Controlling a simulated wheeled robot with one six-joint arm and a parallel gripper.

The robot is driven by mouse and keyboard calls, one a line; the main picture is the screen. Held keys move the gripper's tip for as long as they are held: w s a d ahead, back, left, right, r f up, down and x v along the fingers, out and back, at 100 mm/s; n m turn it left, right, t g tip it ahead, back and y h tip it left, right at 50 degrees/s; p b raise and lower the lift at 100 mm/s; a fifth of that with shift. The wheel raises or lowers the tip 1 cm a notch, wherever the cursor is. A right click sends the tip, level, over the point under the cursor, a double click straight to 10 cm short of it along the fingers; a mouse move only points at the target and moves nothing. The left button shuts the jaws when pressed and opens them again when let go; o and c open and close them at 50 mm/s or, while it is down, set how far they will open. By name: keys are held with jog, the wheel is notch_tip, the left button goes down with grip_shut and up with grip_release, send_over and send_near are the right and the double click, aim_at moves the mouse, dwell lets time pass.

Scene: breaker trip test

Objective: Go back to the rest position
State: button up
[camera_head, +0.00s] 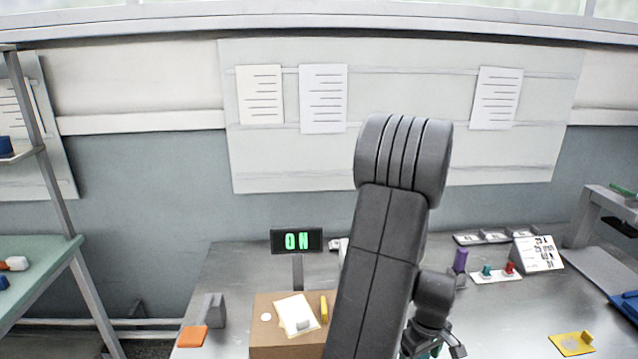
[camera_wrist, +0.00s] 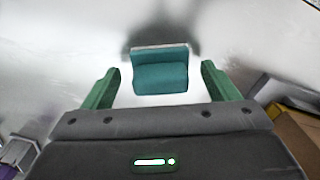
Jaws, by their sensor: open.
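My gripper (camera_head: 434,346) is low over the metal bench, right of the cardboard box, partly hidden behind my arm. In the wrist view its two green fingers (camera_wrist: 160,78) stand wide apart. A teal block (camera_wrist: 160,77) with a pale back edge shows in the gap between the fingertips, with clear space on both sides. I cannot tell how far beyond the fingertips it is.
A cardboard box (camera_head: 268,340) with a paper and a yellow piece stands left of my arm. Right are a purple cylinder (camera_head: 460,260), a white plate (camera_head: 497,276) with teal and red knobs, a sign card (camera_head: 538,254) and a yellow plate (camera_head: 571,343). A shelf frame (camera_head: 62,205) stands left.

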jog(key=shift+f, duration=0.75)
jog(key=shift+w+r, duration=0.1)
jog(key=shift+r, duration=0.7)
jog(key=shift+f, duration=0.1)
